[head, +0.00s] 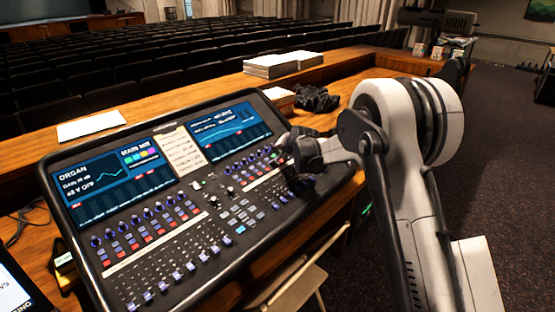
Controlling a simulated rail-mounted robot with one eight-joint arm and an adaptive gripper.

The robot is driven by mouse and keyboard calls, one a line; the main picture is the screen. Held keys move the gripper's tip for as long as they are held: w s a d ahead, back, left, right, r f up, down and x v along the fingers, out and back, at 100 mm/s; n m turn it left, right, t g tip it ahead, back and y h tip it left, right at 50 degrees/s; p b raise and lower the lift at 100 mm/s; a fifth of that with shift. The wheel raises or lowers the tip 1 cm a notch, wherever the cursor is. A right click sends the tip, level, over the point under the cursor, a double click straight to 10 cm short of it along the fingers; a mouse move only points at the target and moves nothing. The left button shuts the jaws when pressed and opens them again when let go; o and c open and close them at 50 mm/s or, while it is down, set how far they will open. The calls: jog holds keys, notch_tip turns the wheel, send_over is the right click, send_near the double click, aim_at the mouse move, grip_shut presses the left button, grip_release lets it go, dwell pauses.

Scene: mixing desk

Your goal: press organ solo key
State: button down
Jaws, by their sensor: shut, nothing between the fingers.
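The mixing desk (222,262) is a black console that lies tilted on the wooden counter. Its left screen (108,168) reads "ORGAN" and "MAIN MIX". Rows of small red and blue keys and knobs lie below the screens, with faders along the front. The key labels are too small to read, so I cannot tell which one is the organ solo key. My gripper (291,178) is shut and empty over the right part of the desk, by the right-hand knob rows. It hides some controls there. I cannot tell whether its tips touch the desk.
A paper note (180,152) sits between the two screens. Paper stacks (271,65), a loose sheet (90,125) and a crumpled black item (316,98) lie behind the desk. Another screen (14,290) is at the lower left. A chair (290,285) stands in front. Dark carpet is open at right.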

jog(key=shift+f, duration=0.1)
jog(key=shift+f+b, duration=0.35)
jog(key=shift+b, duration=0.2)
jog(key=shift+f, duration=0.25)
dwell(0.5)
jog(key=shift+r, duration=0.75)
jog(key=shift+s+d+r+p, duration=0.1)
jog(key=shift+r+p, duration=0.25)
jog(key=shift+r, duration=0.9)
jog(key=shift+s+d+r+p, duration=0.1)
jog(key=shift+r+p, duration=0.2)
jog(key=shift+r, duration=0.9)
